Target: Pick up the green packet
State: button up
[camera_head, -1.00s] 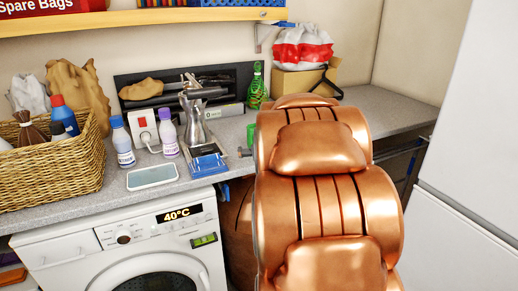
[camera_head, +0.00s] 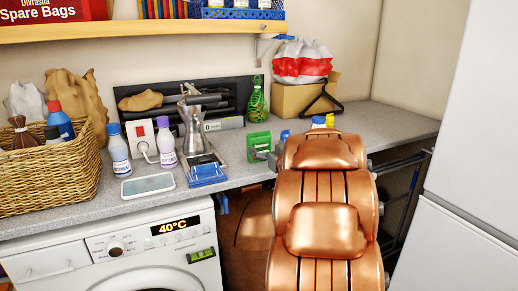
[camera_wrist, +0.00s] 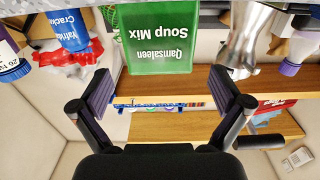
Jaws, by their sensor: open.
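The green packet (camera_head: 259,146), labelled Soup Mix, stands on the grey worktop, just left of my copper-coloured arm in the head view. In the wrist view the green packet (camera_wrist: 158,42) appears upside down, ahead of and between my fingers. My gripper (camera_wrist: 164,90) is open and empty, with one finger at each side of the picture. The packet looks to be beyond the fingertips; I cannot see any contact. In the head view my arm hides most of the gripper.
A blue crackers pack (camera_wrist: 72,32) is close by in the wrist view. A cardboard box (camera_head: 300,99) stands at the back right.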

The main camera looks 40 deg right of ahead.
aim_at(261, 145)
jog(key=x, duration=0.3)
jog(key=shift+w+d+f, duration=0.1)
jog(key=shift+w+f, duration=0.25)
jog(key=shift+w, duration=0.05)
jog(key=shift+w+d, duration=0.2)
jog(key=shift+w, duration=0.3)
jog(key=c, duration=1)
jog(key=shift+r, duration=0.15)
